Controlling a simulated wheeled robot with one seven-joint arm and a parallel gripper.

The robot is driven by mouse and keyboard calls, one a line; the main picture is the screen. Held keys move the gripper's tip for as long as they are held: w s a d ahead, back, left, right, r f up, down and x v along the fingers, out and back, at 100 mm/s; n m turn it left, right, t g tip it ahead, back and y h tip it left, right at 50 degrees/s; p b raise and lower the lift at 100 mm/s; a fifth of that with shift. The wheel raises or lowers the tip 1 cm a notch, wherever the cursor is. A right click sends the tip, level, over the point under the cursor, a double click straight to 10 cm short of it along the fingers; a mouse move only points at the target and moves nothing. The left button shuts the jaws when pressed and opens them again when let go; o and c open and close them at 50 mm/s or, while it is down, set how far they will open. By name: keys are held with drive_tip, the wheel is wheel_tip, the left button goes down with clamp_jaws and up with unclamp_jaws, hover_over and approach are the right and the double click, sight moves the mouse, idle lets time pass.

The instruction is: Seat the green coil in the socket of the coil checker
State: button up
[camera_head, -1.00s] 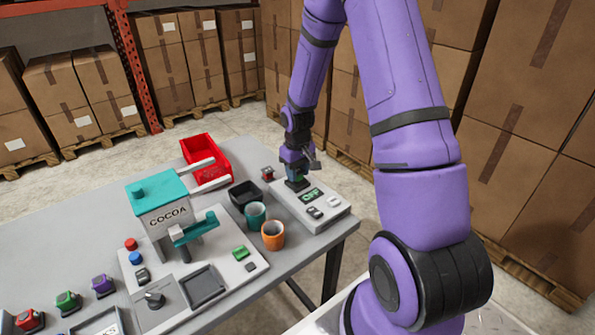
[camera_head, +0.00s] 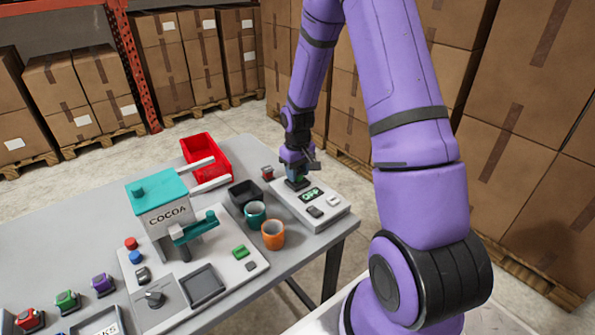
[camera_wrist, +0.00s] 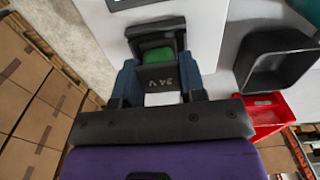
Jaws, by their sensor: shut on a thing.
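The coil checker (camera_head: 325,208) is a pale box at the right end of the table, with a dark display with green characters and a dark socket (camera_head: 297,184) at its far left end. My gripper (camera_head: 297,172) points down over that socket. In the wrist view my gripper (camera_wrist: 158,84) is shut on the green coil (camera_wrist: 157,55), with a black face marked "24 V" between the fingers. The coil's green part lies within or against the dark socket frame (camera_wrist: 153,27). How deep it sits is hidden by the fingers and the coil.
A black bin (camera_head: 245,193), a teal mug (camera_head: 256,213) and an orange mug (camera_head: 273,234) stand left of the checker. A small red part (camera_head: 267,173) stands close behind it. A cocoa dispenser (camera_head: 166,215) and a red crate (camera_head: 207,158) are further left.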

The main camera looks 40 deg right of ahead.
drive_tip(key=shift+f, duration=0.25)
idle(0.4)
drive_tip(key=o, duration=1.4)
drive_tip(key=shift+c, duration=0.2)
drive_tip(key=shift+r, duration=3.5)
